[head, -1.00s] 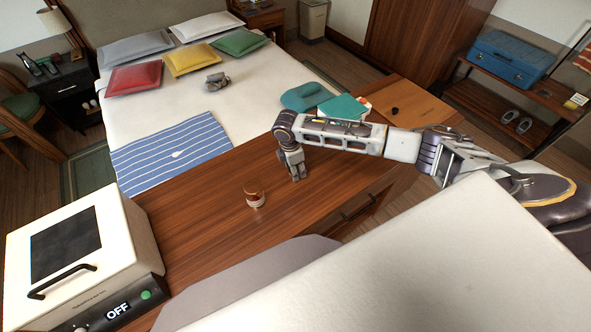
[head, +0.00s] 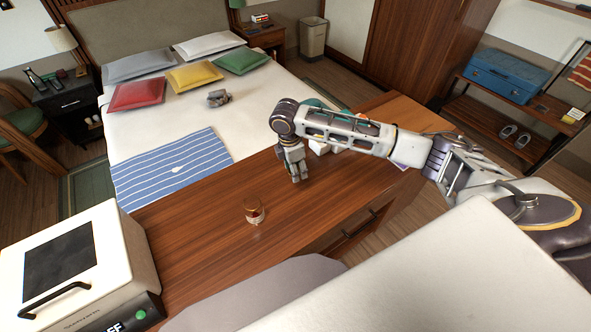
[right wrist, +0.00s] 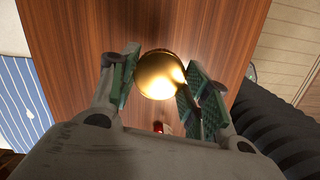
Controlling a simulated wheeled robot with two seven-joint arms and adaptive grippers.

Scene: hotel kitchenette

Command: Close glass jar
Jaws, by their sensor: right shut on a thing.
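A small glass jar (head: 254,212) with brownish contents or top and a pale, reddish lower part stands upright on the wooden desk (head: 205,215); whether its top is open is too small to tell. My right gripper (head: 297,178) points down over the desk, to the right of the jar and apart from it. In the right wrist view, a round gold lid (right wrist: 160,74) sits between its green-padded fingers, and the gripper is shut on it. The lid is hidden in the head view. A small red object (right wrist: 158,127) shows lower in the wrist view, perhaps the jar. My left gripper is out of view.
A white box appliance (head: 75,265) with a dark window and handle stands at the desk's left end. A bed (head: 185,130) with pillows and a striped blanket lies behind. Desk surface around the jar is clear. Books at the right are mostly hidden by my arm.

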